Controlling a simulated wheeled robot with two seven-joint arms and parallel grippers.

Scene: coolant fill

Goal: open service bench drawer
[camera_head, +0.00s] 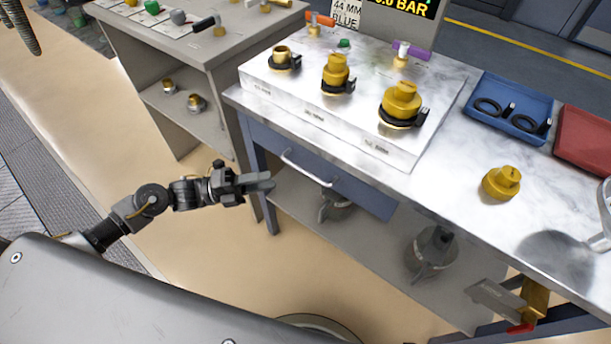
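The service bench has a blue drawer (360,194) under its marbled top (450,178). The drawer front looks flush with the frame, so the drawer appears closed. A pale bar handle (308,169) runs across its left part. My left gripper (271,183) is in front of the bench, just left of and slightly below the handle in the picture. It points right and appears apart from the handle. Its fingers are seen side-on and overlap, so their gap is hidden. I see nothing held in it. My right gripper does not show.
A white block (340,119) with several brass fittings stands on the bench. A loose brass cap (501,183), blue tray (508,105) and red tray (585,141) are farther right. Dark objects sit on the shelf (380,245) below. A grey bench (200,50) stands behind left.

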